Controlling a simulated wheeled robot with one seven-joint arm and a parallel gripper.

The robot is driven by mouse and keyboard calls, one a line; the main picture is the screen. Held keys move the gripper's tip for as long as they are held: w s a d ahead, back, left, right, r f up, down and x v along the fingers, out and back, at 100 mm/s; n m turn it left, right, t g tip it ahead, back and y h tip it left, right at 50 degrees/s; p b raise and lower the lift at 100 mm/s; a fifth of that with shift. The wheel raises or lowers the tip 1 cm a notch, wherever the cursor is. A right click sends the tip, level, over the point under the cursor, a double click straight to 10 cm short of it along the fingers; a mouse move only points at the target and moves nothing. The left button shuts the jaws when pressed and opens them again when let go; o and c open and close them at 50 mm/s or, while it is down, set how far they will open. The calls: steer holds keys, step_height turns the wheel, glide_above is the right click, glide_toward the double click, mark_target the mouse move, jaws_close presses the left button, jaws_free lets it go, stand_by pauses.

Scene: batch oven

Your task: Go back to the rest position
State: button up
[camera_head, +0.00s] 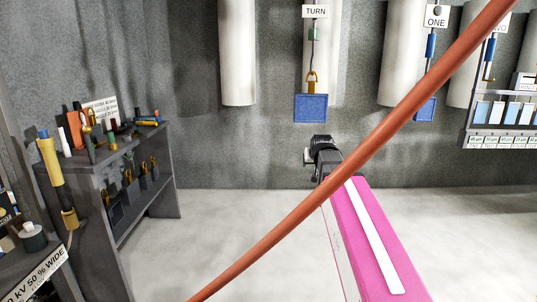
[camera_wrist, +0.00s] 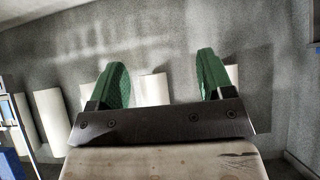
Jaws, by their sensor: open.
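My gripper (camera_wrist: 160,82) shows in the wrist view with two green fingers held wide apart and nothing between them. Grey wall and pale cylinders lie beyond the fingers. In the head view a dark device (camera_head: 325,155) sits at the far end of a long magenta bar with a white strip; I cannot tell if it belongs to my arm. No fingers can be made out in the head view.
A brown-red pole (camera_head: 340,170) crosses the head view diagonally. A grey shelf unit (camera_head: 150,205) with tools stands left. The pale floor (camera_head: 230,220) looks clear.

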steer(key=s+f+g, duration=0.4)
steer(key=s+f, duration=0.8)
steer(key=f, duration=0.4)
steer(key=s+f+g, duration=0.5)
steer(key=s+f, duration=0.6)
steer(key=f, duration=0.5)
steer(key=shift+s+f, duration=0.3)
steer(key=shift+s, duration=0.05)
